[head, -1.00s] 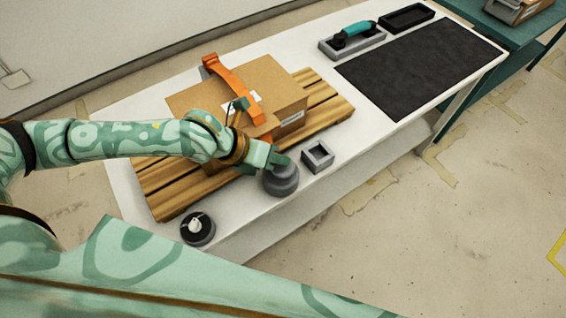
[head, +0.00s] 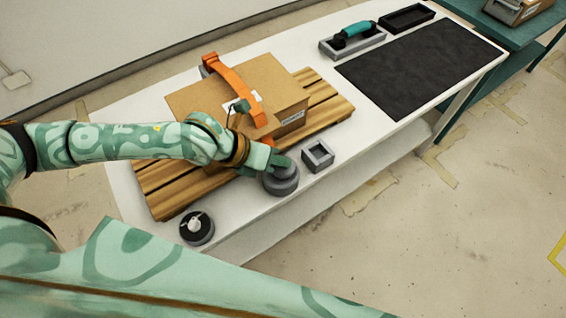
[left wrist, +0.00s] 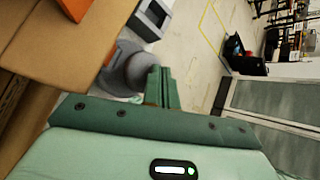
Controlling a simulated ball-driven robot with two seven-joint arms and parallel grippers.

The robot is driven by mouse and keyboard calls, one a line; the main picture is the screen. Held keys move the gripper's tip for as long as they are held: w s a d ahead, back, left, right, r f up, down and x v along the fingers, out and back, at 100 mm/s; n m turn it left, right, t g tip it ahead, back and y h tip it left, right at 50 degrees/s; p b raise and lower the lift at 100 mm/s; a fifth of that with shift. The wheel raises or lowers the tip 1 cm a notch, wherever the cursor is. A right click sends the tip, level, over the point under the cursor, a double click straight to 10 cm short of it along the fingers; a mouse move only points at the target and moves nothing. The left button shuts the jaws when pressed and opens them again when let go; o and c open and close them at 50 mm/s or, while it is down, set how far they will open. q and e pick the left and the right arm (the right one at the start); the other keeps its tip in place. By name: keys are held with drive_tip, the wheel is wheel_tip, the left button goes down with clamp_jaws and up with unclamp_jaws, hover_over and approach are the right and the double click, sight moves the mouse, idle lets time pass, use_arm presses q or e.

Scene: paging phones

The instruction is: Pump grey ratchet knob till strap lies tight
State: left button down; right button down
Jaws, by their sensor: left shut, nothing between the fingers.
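The grey ratchet knob (head: 282,180) stands at the front edge of the white table, beside the pallet. It also shows in the left wrist view (left wrist: 138,72). The orange strap (head: 236,90) arches over the cardboard box (head: 278,84), standing clear of its top as a raised loop. My left gripper (head: 279,162) is shut and empty, with its fingertips at the top of the knob; whether they touch it I cannot tell. The gripper's closed fingers show in the left wrist view (left wrist: 162,88). My right gripper is not in view.
The box rests on a wooden pallet (head: 330,108). A small grey open box (head: 318,156) stands right of the knob, and a black round item with a white top (head: 197,228) stands to the left. A dark mat (head: 420,65) covers the table's far right.

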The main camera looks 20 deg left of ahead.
use_arm(q)
drive_tip(key=shift+s+a+f, duration=0.1)
drive_tip(key=shift+s+f, duration=0.05)
drive_tip(key=shift+f, duration=0.3)
drive_tip(key=shift+s+a+f, duration=0.1)
drive_tip(key=shift+s+f, duration=0.05)
drive_tip(key=shift+f, duration=0.3)
drive_tip(key=shift+w, duration=0.35)
drive_tip(key=shift+r, duration=0.2)
drive_tip(key=shift+w+d+r+p, duration=0.1)
drive_tip(key=shift+w+r+p, duration=0.1)
drive_tip(key=shift+r+p, duration=1.3)
drive_tip(key=shift+r, duration=0.15)
wheel_tip(320, 180, up, 5)
drive_tip(key=p, duration=0.5)
